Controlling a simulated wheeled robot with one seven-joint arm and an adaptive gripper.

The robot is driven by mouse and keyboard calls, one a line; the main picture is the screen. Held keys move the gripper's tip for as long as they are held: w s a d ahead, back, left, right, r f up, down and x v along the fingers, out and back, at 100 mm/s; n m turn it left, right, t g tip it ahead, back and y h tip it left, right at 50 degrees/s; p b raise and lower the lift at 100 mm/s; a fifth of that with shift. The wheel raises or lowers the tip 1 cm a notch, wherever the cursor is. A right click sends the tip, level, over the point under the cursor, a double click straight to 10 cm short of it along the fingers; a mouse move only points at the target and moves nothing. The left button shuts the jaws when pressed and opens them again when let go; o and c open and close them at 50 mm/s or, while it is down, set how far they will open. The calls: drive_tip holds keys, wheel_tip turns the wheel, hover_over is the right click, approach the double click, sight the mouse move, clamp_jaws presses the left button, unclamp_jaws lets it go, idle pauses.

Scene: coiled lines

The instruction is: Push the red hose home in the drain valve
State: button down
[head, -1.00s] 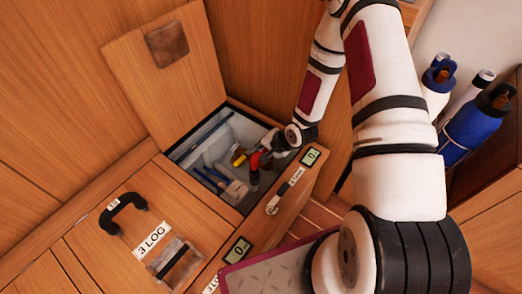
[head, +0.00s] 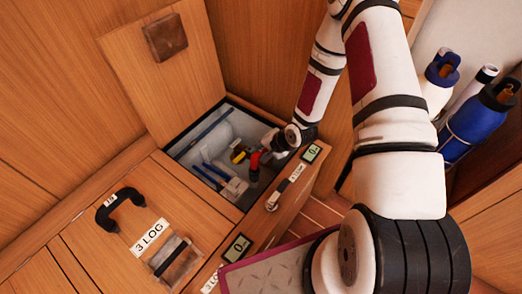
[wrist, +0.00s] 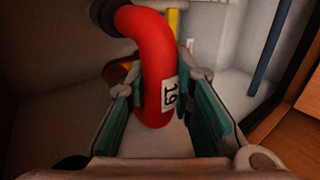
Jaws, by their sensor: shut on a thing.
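The red hose (wrist: 157,62), with a white label reading 19, runs between the teal pads of my gripper (wrist: 158,88) in the wrist view. My gripper is shut on it. The hose bends over at the top to a black end at the upper left. In the head view the hose (head: 256,158) shows as a small red bend inside the open locker, beside my gripper (head: 270,146). A yellow part (head: 238,154) sits just left of it. I cannot make out the drain valve clearly, nor whether the hose is seated in it.
The open locker (head: 176,155) has narrow wooden edges around my arm. Blue-handled tools (head: 212,172) lie in it. A raised lid (head: 190,75) stands behind. A closed lid marked 3 LOG (head: 150,238) is at the front left. Bottles (head: 478,125) stand at the right.

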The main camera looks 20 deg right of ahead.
drive_tip(key=c, duration=0.9)
unclamp_jaws()
drive_tip(key=shift+r, duration=0.1)
drive_tip(key=shift+r+p, duration=2.75)
drive_tip(key=shift+r, duration=0.65)
